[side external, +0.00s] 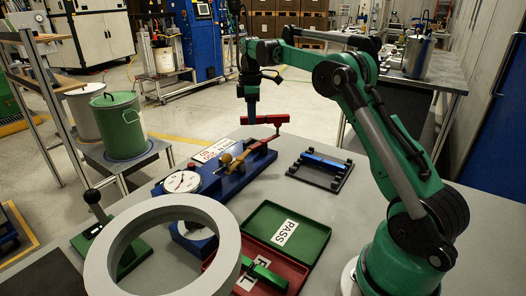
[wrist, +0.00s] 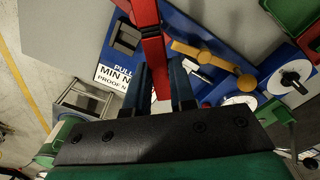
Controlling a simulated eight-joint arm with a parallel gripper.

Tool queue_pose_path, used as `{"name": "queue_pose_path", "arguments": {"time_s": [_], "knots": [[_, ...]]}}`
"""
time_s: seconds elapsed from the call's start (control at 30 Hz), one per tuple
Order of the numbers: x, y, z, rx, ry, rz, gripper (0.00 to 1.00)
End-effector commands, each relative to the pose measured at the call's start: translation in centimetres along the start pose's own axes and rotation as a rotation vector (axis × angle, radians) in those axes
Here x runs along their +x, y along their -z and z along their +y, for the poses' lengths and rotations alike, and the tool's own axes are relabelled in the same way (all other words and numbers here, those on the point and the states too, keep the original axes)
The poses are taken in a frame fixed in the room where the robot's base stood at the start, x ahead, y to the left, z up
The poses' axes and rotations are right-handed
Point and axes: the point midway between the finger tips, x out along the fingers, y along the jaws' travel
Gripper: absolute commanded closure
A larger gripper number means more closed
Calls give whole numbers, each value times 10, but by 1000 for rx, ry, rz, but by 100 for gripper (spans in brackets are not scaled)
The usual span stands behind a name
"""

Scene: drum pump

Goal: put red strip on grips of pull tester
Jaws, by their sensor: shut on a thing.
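My gripper (side external: 251,114) is shut on the red strip (side external: 271,118) and holds it in the air just above the far end of the pull tester. In the wrist view the red strip (wrist: 151,45) runs up from between the two dark fingers (wrist: 163,82). The pull tester (side external: 232,181) has a blue base, a white dial (side external: 182,181) and a yellow handle (side external: 228,160). In the wrist view a dark grey grip block (wrist: 126,38) stands left of the strip, and the yellow part (wrist: 205,56) is to its right. Contact between strip and grips cannot be told.
A black rack (side external: 320,171) holds a blue strip right of the tester. In front lie a green PASS tray (side external: 305,221) and a red tray (side external: 293,264) with a green strip. A large grey ring (side external: 104,257) and a green lever press (side external: 130,259) stand front left.

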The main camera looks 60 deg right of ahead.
Motion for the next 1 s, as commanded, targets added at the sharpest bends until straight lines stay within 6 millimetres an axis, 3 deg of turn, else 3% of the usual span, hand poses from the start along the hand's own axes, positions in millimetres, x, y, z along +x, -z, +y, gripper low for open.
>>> {"name": "queue_pose_path", "arguments": {"time_s": [0.2, 0.4, 0.8, 1.0], "knots": [[18, 38, -11, -557, 0, 0, 100], [26, 53, -17, -815, 0, 0, 100], [51, 55, -17, -858, 0, 0, 100], [55, 55, -18, -857, 0, 0, 100]]}}
